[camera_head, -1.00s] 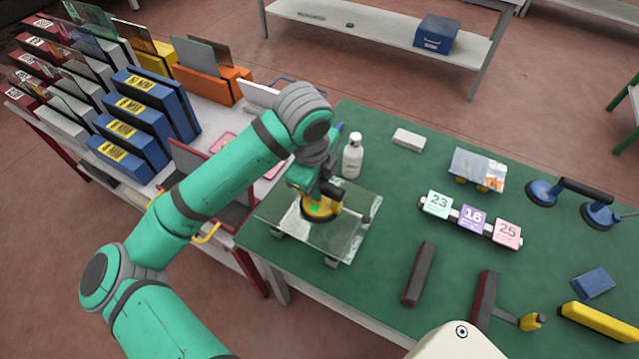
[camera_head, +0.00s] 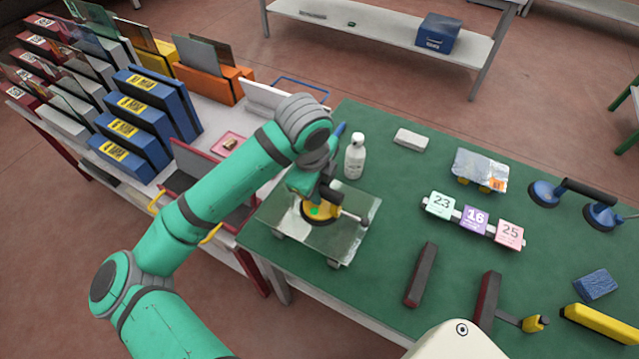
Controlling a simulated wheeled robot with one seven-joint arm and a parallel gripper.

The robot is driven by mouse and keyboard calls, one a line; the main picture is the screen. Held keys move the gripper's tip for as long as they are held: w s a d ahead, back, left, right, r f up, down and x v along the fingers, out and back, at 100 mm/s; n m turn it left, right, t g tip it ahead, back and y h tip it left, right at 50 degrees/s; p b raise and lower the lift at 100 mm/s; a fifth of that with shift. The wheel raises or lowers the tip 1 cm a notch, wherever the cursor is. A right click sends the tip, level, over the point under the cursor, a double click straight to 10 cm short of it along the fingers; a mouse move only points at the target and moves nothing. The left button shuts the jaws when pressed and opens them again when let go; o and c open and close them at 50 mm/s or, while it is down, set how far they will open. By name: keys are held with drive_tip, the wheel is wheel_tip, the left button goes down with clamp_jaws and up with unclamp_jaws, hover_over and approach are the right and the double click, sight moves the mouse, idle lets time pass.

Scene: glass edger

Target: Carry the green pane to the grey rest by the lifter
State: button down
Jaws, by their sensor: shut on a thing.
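My gripper (camera_head: 322,190), partly hidden by my wrist, is shut on the yellow and black lifter (camera_head: 318,213). The lifter's round base is over the middle of the green pane (camera_head: 345,240), and a thin lever sticks out to its right. The pane is clear and greenish and looks level at the left end of the green table. I cannot tell which is the grey rest.
A white bottle (camera_head: 355,157) stands just behind the pane. Green table surface is clear between pane and bars.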

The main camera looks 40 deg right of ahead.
drive_tip(key=shift+f, duration=2.4)
drive_tip(key=shift+f, duration=0.4)
drive_tip(key=c, duration=1.4)
unclamp_jaws()
drive_tip(key=shift+f, duration=0.1)
drive_tip(key=r, duration=0.3)
drive_tip(key=a+r, duration=0.1)
drive_tip(key=r, duration=0.3)
drive_tip(key=a+r, duration=0.1)
drive_tip(key=r, duration=0.2)
drive_tip(key=shift+s+r, duration=0.4)
